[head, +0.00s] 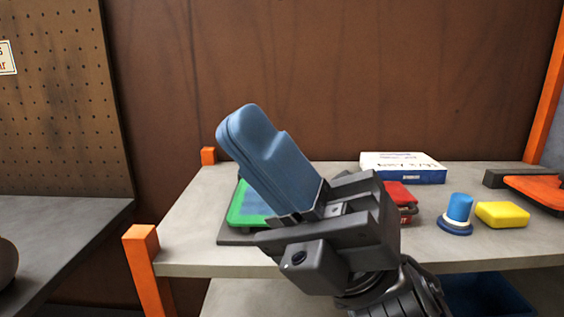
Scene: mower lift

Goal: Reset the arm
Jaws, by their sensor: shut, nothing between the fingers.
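My gripper (236,117) is raised in the middle of the head view, tilted up and to the left. Its two broad blue fingers lie flat against each other, shut and empty. The dark grey gripper body and wrist run down to the bottom edge, right of centre. In the picture the gripper overlaps the front left of a grey shelf (185,240) with orange posts; its exact height above the shelf cannot be told. The rest of my arm is out of view.
A green-rimmed blue item (243,207) and a red item (400,197) are partly hidden behind my gripper. A white-and-blue box (403,167), blue cylinder (458,208), yellow block (502,215) and orange-red item (540,190) stand rightward. An orange post (141,246) is at front left.

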